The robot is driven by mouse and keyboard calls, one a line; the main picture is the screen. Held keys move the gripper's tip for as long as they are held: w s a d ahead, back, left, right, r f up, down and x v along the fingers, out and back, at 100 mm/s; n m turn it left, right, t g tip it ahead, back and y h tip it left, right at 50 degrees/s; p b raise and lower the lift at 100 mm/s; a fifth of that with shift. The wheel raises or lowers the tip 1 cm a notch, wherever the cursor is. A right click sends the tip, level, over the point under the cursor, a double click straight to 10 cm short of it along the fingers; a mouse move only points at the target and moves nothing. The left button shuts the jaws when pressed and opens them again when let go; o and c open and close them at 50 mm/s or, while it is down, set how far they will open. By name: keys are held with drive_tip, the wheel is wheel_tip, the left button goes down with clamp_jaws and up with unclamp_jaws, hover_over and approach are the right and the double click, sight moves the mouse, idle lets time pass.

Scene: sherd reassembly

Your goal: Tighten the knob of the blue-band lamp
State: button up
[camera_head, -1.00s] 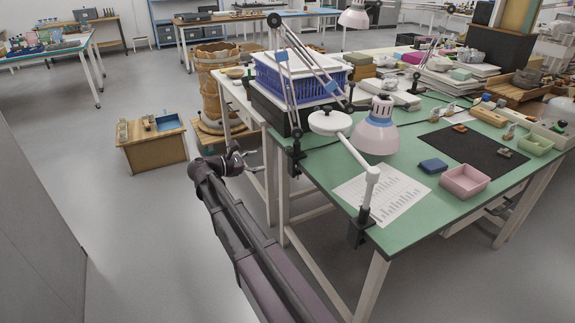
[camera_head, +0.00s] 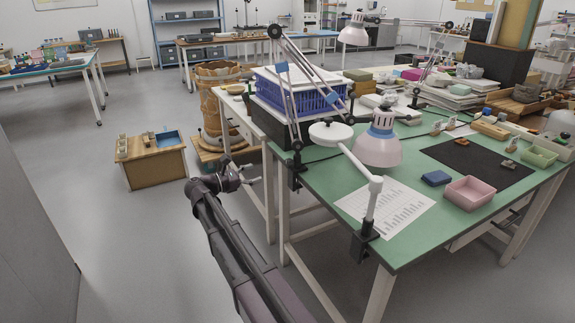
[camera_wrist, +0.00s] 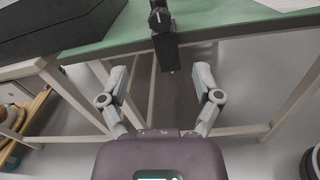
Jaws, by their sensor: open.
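The blue-band lamp (camera_head: 378,150) has a pale shade with a blue band and a jointed arm with blue tags. Its arm rises from a black clamp (camera_head: 295,173) on the left edge of the green table (camera_head: 405,240). In the wrist view a black clamp (camera_wrist: 166,50) hangs at the table edge, with a small dark knob-like part (camera_wrist: 158,18) on top. My gripper (camera_head: 250,177) is left of the table edge, apart from the clamp. In the wrist view my gripper (camera_wrist: 160,82) is open and empty, its fingers spread either side below the clamp.
A white round-headed magnifier lamp (camera_head: 331,133) is clamped at the near table edge. A blue crate (camera_head: 297,97) on a black box stands behind the clamp. Table legs and rails stand below my gripper. The floor to the left is clear up to a wooden box (camera_head: 152,165).

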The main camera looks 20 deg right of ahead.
sight(286, 164)
drive_tip(key=d, duration=1.3)
drive_tip(key=shift+w+d, duration=0.15)
drive_tip(key=shift+w, duration=0.25)
clamp_jaws()
